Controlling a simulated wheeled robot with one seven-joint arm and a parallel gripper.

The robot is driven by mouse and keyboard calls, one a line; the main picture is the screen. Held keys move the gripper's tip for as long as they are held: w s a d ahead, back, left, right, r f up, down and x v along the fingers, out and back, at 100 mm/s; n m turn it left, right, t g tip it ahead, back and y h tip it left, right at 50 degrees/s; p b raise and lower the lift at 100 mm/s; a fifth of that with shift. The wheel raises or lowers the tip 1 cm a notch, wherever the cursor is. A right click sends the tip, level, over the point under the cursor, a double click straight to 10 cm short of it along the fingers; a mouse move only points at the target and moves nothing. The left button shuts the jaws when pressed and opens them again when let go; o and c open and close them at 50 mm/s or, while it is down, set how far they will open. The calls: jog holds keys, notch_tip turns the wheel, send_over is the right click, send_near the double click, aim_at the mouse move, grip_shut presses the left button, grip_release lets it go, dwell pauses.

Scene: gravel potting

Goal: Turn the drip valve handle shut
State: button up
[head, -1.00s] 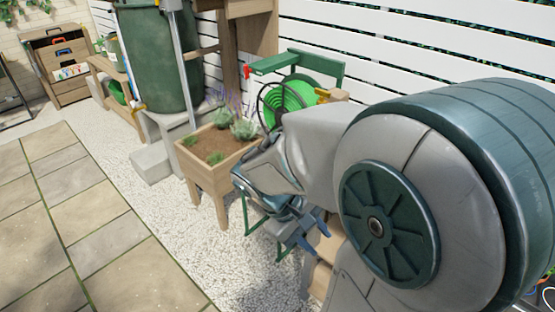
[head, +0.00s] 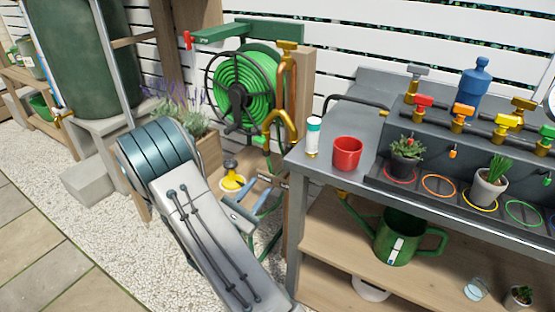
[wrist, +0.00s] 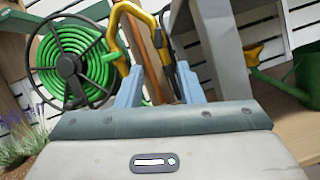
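Several valves with coloured handles stand along the bench: a red handle (head: 424,102), an orange handle (head: 462,110), a yellow handle (head: 508,121) and a green one at the right edge. I cannot tell which is the drip valve. My gripper (head: 262,201) is low, left of the bench and apart from these valves. Its blue fingers are spread and empty in the wrist view (wrist: 158,82). That view faces the hose reel and a wooden post, with no bench valve in it.
The grey bench (head: 330,182) has a red pot (head: 347,153), a white bottle (head: 313,137) and potted plants on top. A green watering can (head: 397,238) is on its lower shelf. The green hose reel (head: 245,88) stands behind my arm. Gravel and paving are clear at left.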

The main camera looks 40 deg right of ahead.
aim_at(286, 152)
jog(key=b+x, duration=0.1)
jog(key=x, duration=1.2)
jog(key=shift+w+d+r, duration=0.2)
jog(key=shift+w+d, duration=0.05)
jog(key=shift+d, duration=0.05)
grip_shut()
